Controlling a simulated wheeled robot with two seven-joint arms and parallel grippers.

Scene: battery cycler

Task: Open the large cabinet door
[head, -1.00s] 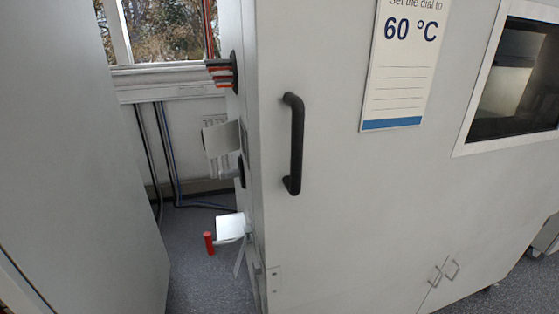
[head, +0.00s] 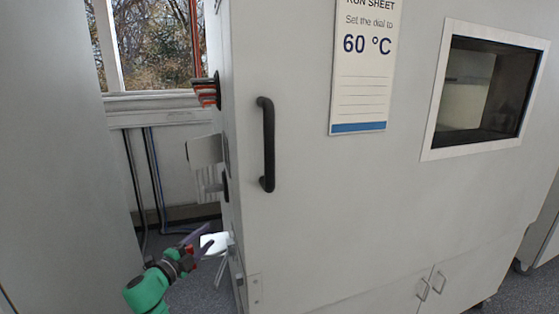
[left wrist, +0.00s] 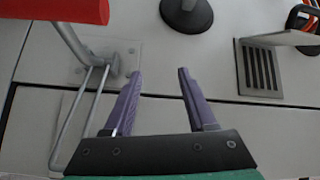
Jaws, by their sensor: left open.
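The large cabinet door (head: 310,200) is light grey and looks closed. A black vertical bar handle (head: 267,145) sits near its left edge, and a window (head: 481,88) is at its upper right. My left gripper (head: 203,237) is low at the left, beside the cabinet's side face and below the handle, apart from it. In the left wrist view its two purple fingers (left wrist: 158,90) are open with nothing between them. A metal lever with a red grip (left wrist: 60,10) is close at the upper left there. My right gripper is not in view.
A run sheet (head: 362,65) reading 60 °C is on the door. Red cables (head: 206,92) and a grey bracket (head: 204,152) stick out from the cabinet's side. A grey panel (head: 55,170) stands at the left, leaving a narrow gap. Small lower doors have metal handles (head: 422,289).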

